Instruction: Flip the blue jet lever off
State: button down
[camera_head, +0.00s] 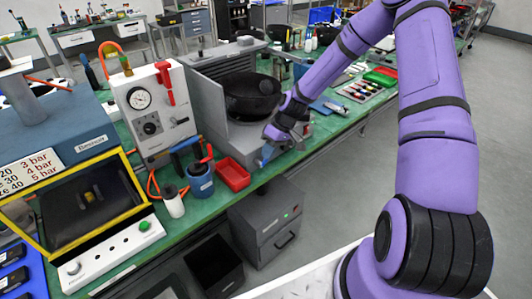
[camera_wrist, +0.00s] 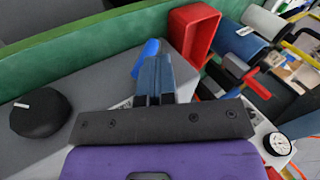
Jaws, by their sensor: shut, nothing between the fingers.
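A bright blue lever (camera_wrist: 145,56) stands out from a grey panel (camera_wrist: 60,140) in the wrist view. My gripper (camera_wrist: 153,75) is shut and empty, its dark blue fingers close together. The fingertips are right beside the lever and overlap part of it; I cannot tell whether they touch. In the head view my gripper (camera_head: 268,146) is at the front of the grey machine (camera_head: 216,125) that holds a black bowl. A small blue piece shows there, but I cannot tell lever from finger. The lever's base is hidden behind my fingers.
A red tray (camera_head: 232,174) lies on the green bench left of my gripper; it also shows in the wrist view (camera_wrist: 187,40). A black knob (camera_wrist: 40,113) is on the same panel. A blue pot (camera_head: 200,180) and a gauge box (camera_head: 150,110) stand further left.

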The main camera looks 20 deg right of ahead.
jog(key=shift+w+d+f+y, duration=0.1)
jog(key=shift+d+f+y, duration=0.25)
jog(key=shift+y, duration=0.35)
jog(key=shift+w+d+g, duration=0.1)
jog(key=shift+d+g, duration=0.1)
jog(key=shift+g, duration=0.1)
jog(key=shift+w+d+f, duration=0.2)
jog(key=shift+d+f, duration=0.45)
jog(key=shift+f, duration=0.15)
jog(key=shift+d+f, duration=0.1)
jog(key=shift+s+d+f, duration=0.1)
jog(key=shift+d+f, duration=0.05)
jog(key=shift+f, duration=0.1)
jog(key=shift+r, duration=0.1)
